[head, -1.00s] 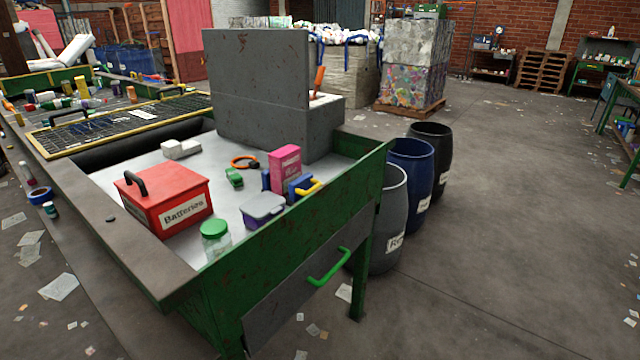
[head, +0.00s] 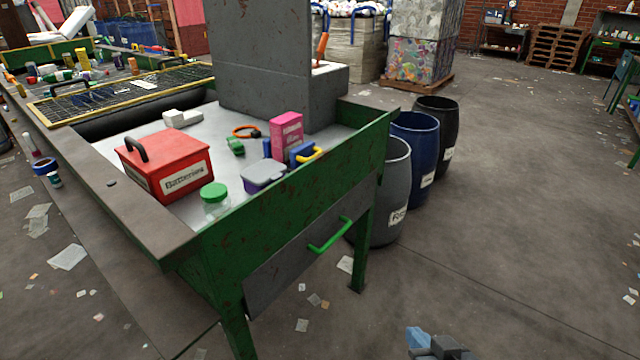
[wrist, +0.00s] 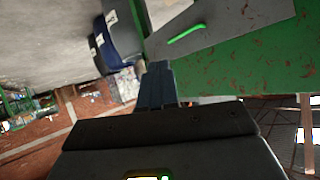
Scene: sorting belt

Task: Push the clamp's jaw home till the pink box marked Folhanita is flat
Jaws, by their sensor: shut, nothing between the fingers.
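The pink box (head: 287,134) stands upright on the pale table top, near the table's right edge. My gripper (head: 432,342) is low at the bottom of the head view, well apart from the clamp and over the floor. In the wrist view my gripper (wrist: 158,85) has its blue fingers together and empty.
A purple lidded tub (head: 264,174), a green-lidded jar (head: 215,199) and a red Batteries box (head: 165,165) stand near the clamp. The table's green side wall (head: 290,215) and green drawer handle (head: 330,236) face me. Barrels (head: 386,205) stand right of the table.

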